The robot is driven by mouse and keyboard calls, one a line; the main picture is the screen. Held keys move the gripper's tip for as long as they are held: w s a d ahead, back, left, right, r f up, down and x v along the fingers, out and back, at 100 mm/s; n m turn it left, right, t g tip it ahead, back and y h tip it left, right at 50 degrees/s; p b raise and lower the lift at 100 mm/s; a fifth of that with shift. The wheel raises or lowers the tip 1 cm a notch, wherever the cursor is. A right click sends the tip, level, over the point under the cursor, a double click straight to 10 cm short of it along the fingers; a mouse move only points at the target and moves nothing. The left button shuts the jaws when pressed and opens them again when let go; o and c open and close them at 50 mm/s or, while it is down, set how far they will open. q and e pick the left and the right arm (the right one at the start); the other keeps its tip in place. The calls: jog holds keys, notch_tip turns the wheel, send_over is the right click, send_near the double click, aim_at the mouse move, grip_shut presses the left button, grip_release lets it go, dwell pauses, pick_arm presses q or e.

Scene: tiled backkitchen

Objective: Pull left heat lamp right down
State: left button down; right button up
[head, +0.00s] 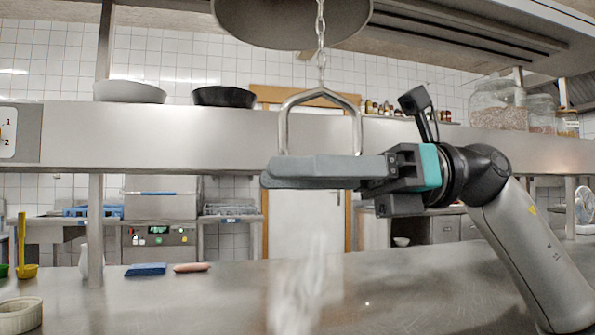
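The heat lamp (265,20) shows as a dark round shade cut off by the top edge. A chain (321,50) hangs from it and carries a triangular metal handle (283,125). My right gripper (295,172) reaches in from the right, its grey fingers level across the bottom of the handle. The handle's lower bar is hidden by the fingers. The fingers overlap from this side, so I cannot tell whether they are closed on the bar. My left gripper is not in view.
A steel shelf (200,135) runs across behind the handle, with a white bowl (130,92), a dark bowl (224,97) and glass jars (497,105). Below is a steel counter (420,285) with a blue sponge (146,269). A post (96,220) stands at left.

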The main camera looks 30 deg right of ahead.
jog(key=shift+d, duration=0.1)
dwell(0.3)
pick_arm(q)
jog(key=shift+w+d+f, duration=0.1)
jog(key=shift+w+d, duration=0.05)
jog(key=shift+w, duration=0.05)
pick_arm(e)
jog(key=v, duration=1.5)
jog(key=shift+d, duration=0.1)
